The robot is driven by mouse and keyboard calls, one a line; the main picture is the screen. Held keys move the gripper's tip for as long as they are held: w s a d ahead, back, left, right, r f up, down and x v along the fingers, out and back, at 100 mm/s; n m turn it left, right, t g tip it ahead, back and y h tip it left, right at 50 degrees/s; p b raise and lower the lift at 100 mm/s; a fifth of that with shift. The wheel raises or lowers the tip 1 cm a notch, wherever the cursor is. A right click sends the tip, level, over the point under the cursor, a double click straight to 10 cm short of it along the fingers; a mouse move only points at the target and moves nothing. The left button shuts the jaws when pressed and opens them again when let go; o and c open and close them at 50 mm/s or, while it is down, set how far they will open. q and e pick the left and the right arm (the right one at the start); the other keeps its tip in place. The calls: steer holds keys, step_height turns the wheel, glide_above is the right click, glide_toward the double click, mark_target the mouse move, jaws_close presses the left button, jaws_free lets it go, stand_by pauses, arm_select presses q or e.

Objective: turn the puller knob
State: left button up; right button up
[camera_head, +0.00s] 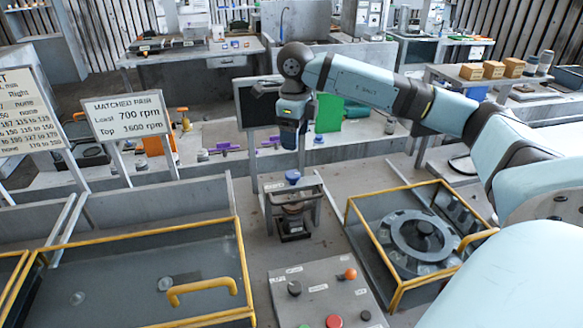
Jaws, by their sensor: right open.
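A blue knob (293,177) sits on top of a small grey metal frame (270,188) in the middle of the bench; it looks like the puller knob. Under it, inside the frame, is a dark stand with a brownish round part (293,217). My right gripper (291,146) points down above the blue knob, apart from it in the picture. It is open with nothing seen in it; its fingers are small and dark here, and the exact height gap is unclear. My left gripper is not in view.
A yellow-railed guard (398,290) with a round rotor housing (425,238) stands on the right. A yellow-edged lidded box (130,265) is on the left. A control panel (318,290) lies in front. A dark screen (258,103) and a green panel (328,113) stand behind.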

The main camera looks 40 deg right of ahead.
mark_target(294, 174)
step_height(294, 174, down, 11)
steer(key=shift+w+r+p, duration=0.1)
steer(key=shift+p, duration=0.5)
steer(key=c, duration=0.9)
